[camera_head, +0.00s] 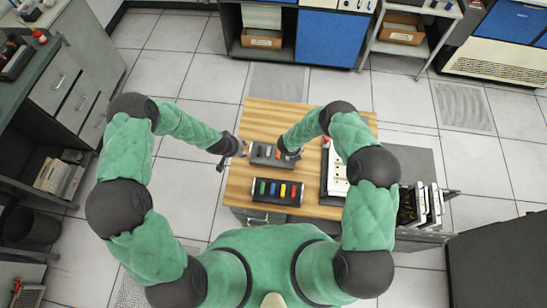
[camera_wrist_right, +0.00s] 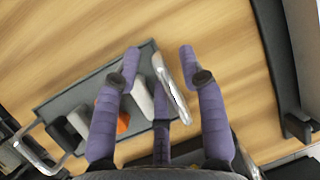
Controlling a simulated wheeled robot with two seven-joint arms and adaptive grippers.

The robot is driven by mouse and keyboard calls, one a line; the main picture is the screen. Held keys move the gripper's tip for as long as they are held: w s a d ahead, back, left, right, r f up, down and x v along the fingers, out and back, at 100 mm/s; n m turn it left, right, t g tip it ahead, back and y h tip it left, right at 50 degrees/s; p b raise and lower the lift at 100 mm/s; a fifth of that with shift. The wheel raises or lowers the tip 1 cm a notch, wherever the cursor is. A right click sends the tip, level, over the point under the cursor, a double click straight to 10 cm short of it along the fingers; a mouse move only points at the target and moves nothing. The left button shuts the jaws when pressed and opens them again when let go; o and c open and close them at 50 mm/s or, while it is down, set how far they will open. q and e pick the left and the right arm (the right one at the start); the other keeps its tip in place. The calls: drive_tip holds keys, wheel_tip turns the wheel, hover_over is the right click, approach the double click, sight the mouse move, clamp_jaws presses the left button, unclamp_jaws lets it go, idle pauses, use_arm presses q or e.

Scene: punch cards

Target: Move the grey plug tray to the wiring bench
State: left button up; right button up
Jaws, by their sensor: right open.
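The grey plug tray (camera_head: 258,160) lies on the wooden tabletop with white, grey and orange plugs in it. In the right wrist view the tray (camera_wrist_right: 62,104) has a metal handle at each end. My right gripper (camera_head: 287,151) is over its right end, and its open purple fingers (camera_wrist_right: 158,66) stand either side of the near handle (camera_wrist_right: 172,84). I cannot tell whether they touch it. My left gripper (camera_head: 232,151) is beside the tray's left end, its fingers apparently spread; contact with the far handle (camera_wrist_right: 32,152) is not clear.
A black tray (camera_head: 257,198) with blue, green, yellow and red plugs lies nearer me on the wooden tabletop (camera_head: 262,112). A black-edged white unit (camera_head: 337,178) stands right of the tray. A grey cabinet with drawers (camera_head: 80,85) is at left. Tiled floor lies between.

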drive_tip(key=v, duration=1.2)
idle(0.5)
